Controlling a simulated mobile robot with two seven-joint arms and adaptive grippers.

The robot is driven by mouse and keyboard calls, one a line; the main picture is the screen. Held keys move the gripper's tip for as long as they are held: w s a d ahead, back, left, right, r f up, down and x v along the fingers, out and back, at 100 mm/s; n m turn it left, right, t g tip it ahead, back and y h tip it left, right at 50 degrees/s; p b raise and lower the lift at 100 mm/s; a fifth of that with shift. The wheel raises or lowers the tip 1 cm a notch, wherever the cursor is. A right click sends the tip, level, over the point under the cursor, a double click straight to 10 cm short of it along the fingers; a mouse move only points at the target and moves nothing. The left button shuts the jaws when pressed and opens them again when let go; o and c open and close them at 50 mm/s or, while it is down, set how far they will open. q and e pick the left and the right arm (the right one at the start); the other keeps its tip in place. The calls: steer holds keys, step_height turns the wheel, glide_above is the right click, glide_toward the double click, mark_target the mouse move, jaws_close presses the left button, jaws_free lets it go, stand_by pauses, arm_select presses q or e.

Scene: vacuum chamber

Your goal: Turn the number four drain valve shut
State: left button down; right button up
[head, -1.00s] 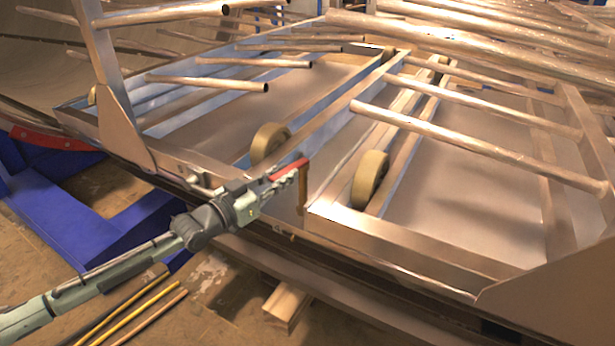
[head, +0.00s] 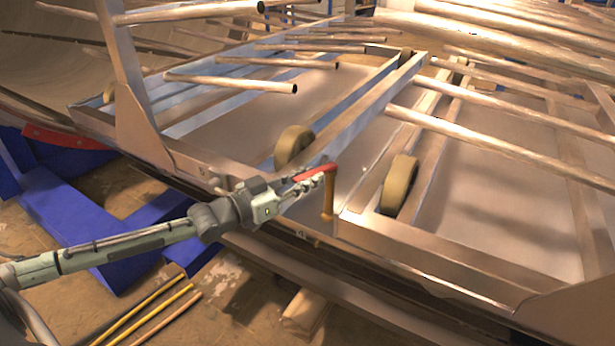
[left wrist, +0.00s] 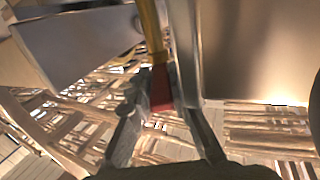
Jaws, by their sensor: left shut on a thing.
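A drain valve with a red lever handle (head: 318,172) sits at the near edge of the metal frame, on a brass-coloured pipe (head: 328,200) that runs down from it. My left gripper (head: 308,182) is shut on the red handle, reaching in from the left. In the left wrist view the red handle (left wrist: 160,88) lies between the two fingers (left wrist: 160,105), with the yellowish pipe (left wrist: 150,32) beyond it. The valve's number is too small to read. My right gripper is not in view.
Tan wheels (head: 399,185) and (head: 294,147) stand in the frame channels near the valve. Bare metal tubes (head: 500,150) stick out above the frame. A blue stand (head: 90,220) and several thin rods (head: 160,318) lie at the lower left.

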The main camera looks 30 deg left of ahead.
arm_select(q)
steer(key=c, duration=1.4)
jaws_free()
steer(key=v, duration=1.2)
